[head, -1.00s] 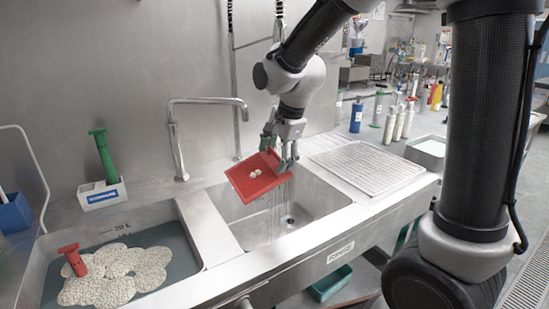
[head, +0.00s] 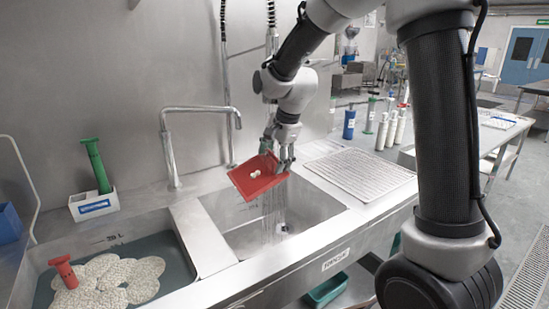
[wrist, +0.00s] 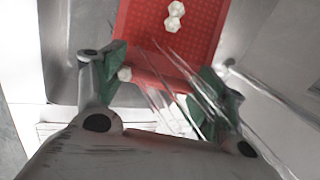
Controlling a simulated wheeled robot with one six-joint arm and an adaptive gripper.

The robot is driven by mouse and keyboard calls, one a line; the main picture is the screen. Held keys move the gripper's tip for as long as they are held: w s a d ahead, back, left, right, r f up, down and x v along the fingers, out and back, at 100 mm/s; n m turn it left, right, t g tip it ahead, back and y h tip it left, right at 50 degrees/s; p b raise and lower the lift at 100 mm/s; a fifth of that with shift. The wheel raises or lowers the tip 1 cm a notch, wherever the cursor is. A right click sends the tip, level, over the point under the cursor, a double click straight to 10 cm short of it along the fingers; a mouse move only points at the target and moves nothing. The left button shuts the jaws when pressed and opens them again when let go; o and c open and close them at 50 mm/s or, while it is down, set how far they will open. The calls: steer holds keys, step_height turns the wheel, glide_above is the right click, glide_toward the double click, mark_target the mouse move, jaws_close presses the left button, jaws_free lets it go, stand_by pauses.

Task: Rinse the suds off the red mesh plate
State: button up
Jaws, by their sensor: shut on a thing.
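The red mesh plate (head: 254,180) is tilted and held above the rinse basin (head: 310,205) in the head view. My gripper (head: 278,153) is shut on the plate's upper right edge. Two small white suds clumps sit on the plate's face, and they show larger in the wrist view (wrist: 174,16). Another small white clump (wrist: 125,74) is close to the left green fingertip in the wrist view. Thin streaks of water fall around the plate into the basin. The wrist view shows the plate (wrist: 150,45) between the two green fingertips, with water streaks crossing it.
A left basin (head: 185,250) holds dark water with thick foam (head: 105,282) and a red-handled tool (head: 64,272). A green-handled brush (head: 97,166) stands in a white holder. A tall faucet (head: 168,150) rises behind the basins. A ribbed drainboard (head: 360,174) lies clear at right, with bottles (head: 390,128) beyond.

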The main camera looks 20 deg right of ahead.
steer(key=shift+d, duration=0.1)
stand_by(0.3)
steer(key=shift+s+d, duration=0.25)
steer(key=shift+d, duration=0.2)
steer(key=s+a, duration=0.3)
steer(key=s, duration=0.4)
steer(key=shift+a, duration=0.25)
steer(key=shift+s, duration=0.1)
stand_by(1.3)
steer(key=s+a+r, duration=0.2)
steer(key=s+r, duration=0.2)
steer(key=shift+s, duration=0.25)
